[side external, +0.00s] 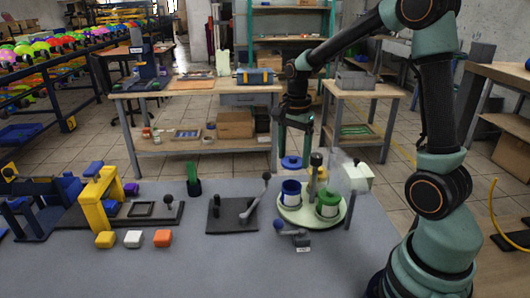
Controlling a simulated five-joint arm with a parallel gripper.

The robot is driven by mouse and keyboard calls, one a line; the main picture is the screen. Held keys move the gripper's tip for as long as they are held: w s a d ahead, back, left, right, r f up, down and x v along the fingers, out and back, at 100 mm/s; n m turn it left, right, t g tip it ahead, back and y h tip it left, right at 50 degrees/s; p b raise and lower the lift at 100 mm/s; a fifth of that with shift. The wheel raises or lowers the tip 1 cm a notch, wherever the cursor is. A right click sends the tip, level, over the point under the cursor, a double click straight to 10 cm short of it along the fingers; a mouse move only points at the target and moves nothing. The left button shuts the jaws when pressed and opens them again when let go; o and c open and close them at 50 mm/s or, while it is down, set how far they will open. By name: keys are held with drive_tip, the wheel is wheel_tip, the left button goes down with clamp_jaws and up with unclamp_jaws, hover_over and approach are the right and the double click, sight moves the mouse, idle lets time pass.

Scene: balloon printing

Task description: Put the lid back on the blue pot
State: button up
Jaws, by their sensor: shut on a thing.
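A blue lid (291,162) is held in my gripper (294,152), which points down from the arm. The gripper is shut on the lid. The lid hangs above the blue pot (291,192), with a visible gap between them. The blue pot is open at the top, has a white band and stands at the left of a pale round turntable (301,219). The exact depth offset between lid and pot is hard to tell.
A green pot (328,204) and a grey-green central post (315,168) stand close to the blue pot on the turntable. A blurry translucent panel (350,173) rises at right. A black base with a lever (232,214) is at left. The table front (200,270) is clear.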

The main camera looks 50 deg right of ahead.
drive_tip(key=shift+f, duration=3.2)
drive_tip(key=shift+f, duration=0.15)
drive_tip(key=o, duration=1.2)
drive_tip(key=shift+c, duration=0.2)
drive_tip(key=shift+r, duration=3.55)
